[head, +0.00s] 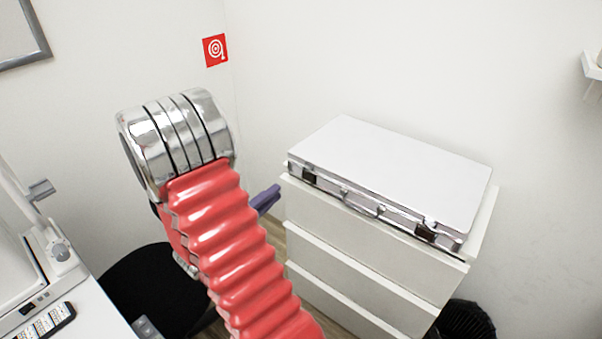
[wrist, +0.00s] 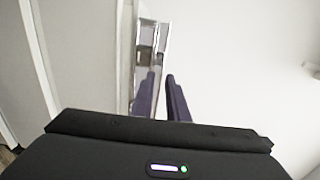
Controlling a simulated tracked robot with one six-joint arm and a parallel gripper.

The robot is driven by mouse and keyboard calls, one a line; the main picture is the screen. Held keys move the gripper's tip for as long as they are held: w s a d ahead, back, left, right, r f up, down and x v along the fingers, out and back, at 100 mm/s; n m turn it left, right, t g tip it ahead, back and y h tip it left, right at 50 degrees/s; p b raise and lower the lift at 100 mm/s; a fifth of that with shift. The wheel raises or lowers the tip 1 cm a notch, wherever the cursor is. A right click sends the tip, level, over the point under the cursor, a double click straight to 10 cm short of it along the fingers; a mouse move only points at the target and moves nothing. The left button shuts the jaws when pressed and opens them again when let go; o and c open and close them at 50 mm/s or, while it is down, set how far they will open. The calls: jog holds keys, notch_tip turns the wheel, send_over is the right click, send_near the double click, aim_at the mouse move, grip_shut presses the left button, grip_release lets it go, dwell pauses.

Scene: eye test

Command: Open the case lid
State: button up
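The silver case (head: 395,175) lies flat on top of a white drawer unit, and its lid is closed. Its front side has a handle (head: 360,203) in the middle and a dark latch near each end, the left latch (head: 309,178) and the right latch (head: 425,231). My gripper (head: 268,198) shows only as purple fingers, left of the case and apart from it, partly hidden by my arm. In the wrist view my gripper (wrist: 160,75) has its two fingers apart with nothing between them. The case's edge with a latch (wrist: 146,55) shows beyond the fingertips.
The white drawer unit (head: 350,265) stands against the wall. A dark bin (head: 467,320) is at its right. A black chair seat (head: 150,290) and a white desk (head: 90,315) are at the left. The space above the case is clear.

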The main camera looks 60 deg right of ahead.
aim_at(309, 164)
jog(key=d, duration=0.4)
jog(key=s+d, duration=0.1)
jog(key=d, duration=0.8)
jog(key=shift+s+d, duration=0.15)
jog(key=shift+d, duration=0.05)
grip_shut()
jog(key=shift+a+f, duration=0.15)
jog(key=shift+f, duration=0.05)
dwell(1.1)
jog(key=shift+r, duration=0.1)
jog(key=shift+r, duration=0.45)
